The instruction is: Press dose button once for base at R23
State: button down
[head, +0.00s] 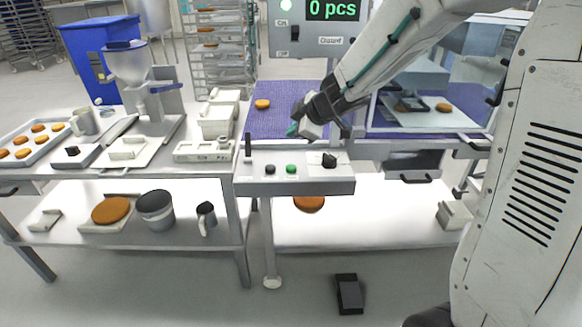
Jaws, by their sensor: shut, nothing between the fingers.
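My gripper (297,130) is shut and empty, above the belt's near end and behind the control box. The grey control box (295,184) has a black button (269,170), a green button (291,169), a black knob (329,160) and an upright black lever (248,147). A hopper machine (155,105) stands on the left table, with a small grey box (75,155) bearing a black button (72,151) beside it. I cannot tell which is the dose button. A brown round base (262,104) lies on the purple belt (285,95). No R23 label is readable.
A display (333,10) reads "0 pcs". A clear guard covers the belt's right part. A black pedal (349,293) lies on the floor.

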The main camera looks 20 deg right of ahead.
aim_at(294, 168)
notch_tip(294, 168, down, 8)
jog(key=shift+f, duration=0.1)
dwell(0.4)
jog(key=shift+f, duration=0.1)
dwell(1.9)
jog(key=shift+f, duration=0.3)
jog(key=shift+f, duration=0.55)
dwell(0.6)
jog(key=shift+r, duration=1)
jog(key=shift+r, duration=2.5)
